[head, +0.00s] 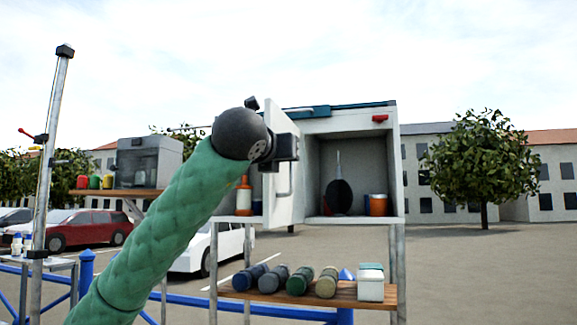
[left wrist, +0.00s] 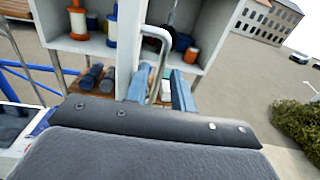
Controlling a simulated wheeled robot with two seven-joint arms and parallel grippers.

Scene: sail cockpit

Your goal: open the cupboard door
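The cupboard (head: 357,122) is a grey-white box on posts. Its white door (head: 284,205) is swung out toward me, showing the inside on both sides of it. A silver bar handle (head: 291,178) is on the door's face, and it also shows in the left wrist view (left wrist: 164,48). My left gripper (left wrist: 161,92) is at the handle. Its two blue fingers stand apart, with the handle bar between them and a gap showing. In the head view the dark wrist hides most of the fingers. My right gripper is in neither view.
A wooden shelf below (head: 351,291) holds several rolls and a white box (head: 370,284). A blue railing (head: 290,312) runs beneath. Right of the cupboard is open.

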